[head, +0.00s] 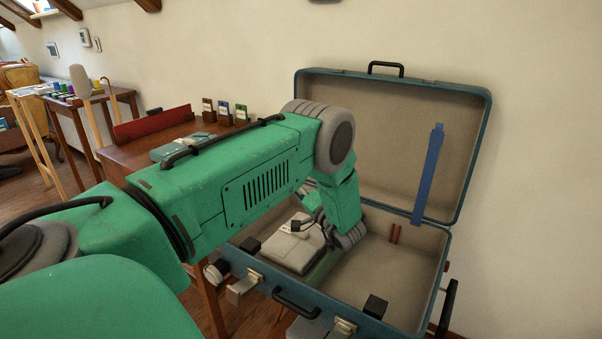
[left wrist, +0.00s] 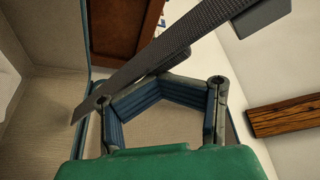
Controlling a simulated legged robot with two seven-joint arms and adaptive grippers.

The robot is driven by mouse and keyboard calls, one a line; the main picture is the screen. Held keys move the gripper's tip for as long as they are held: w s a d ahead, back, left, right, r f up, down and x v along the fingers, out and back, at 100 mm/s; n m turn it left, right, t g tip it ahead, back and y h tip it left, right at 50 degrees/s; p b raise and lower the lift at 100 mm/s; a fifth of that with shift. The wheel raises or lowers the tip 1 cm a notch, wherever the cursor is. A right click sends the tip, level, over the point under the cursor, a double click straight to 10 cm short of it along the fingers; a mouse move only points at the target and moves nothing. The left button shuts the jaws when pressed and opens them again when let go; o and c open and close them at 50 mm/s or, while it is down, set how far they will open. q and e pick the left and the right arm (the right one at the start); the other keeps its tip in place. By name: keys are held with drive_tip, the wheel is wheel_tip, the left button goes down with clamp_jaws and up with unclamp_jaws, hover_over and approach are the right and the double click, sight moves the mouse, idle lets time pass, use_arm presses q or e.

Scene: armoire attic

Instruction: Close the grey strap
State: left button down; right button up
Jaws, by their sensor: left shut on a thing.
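A dark grey strap (left wrist: 200,45) with a woven texture runs diagonally across the left wrist view, with a grey block at its upper right end. My left gripper (left wrist: 163,84) is shut on the strap, its bent fingers with blue pads meeting at the strap's lower edge. In the head view an open blue suitcase (head: 300,75) stands with its lid up against the wall. My green left arm reaches across into the suitcase and hides the gripper and strap there. My right gripper is not in view.
A blue strap (head: 428,175) hangs inside the lid. A light folded item (head: 287,250) lies in the suitcase. Latches (head: 343,327) and a handle (head: 296,303) are on the front edge. A wooden desk (head: 155,138) stands behind my arm. The suitcase's right part is mostly clear.

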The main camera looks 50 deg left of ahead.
use_arm(q)
drive_tip(key=shift+s+d+f, duration=0.1)
drive_tip(key=shift+s+f, duration=0.5)
drive_tip(key=shift+f, duration=0.3)
drive_tip(key=shift+s+d+f+b, duration=0.3)
drive_tip(key=shift+s+d+f, duration=0.15)
drive_tip(key=shift+f, duration=0.2)
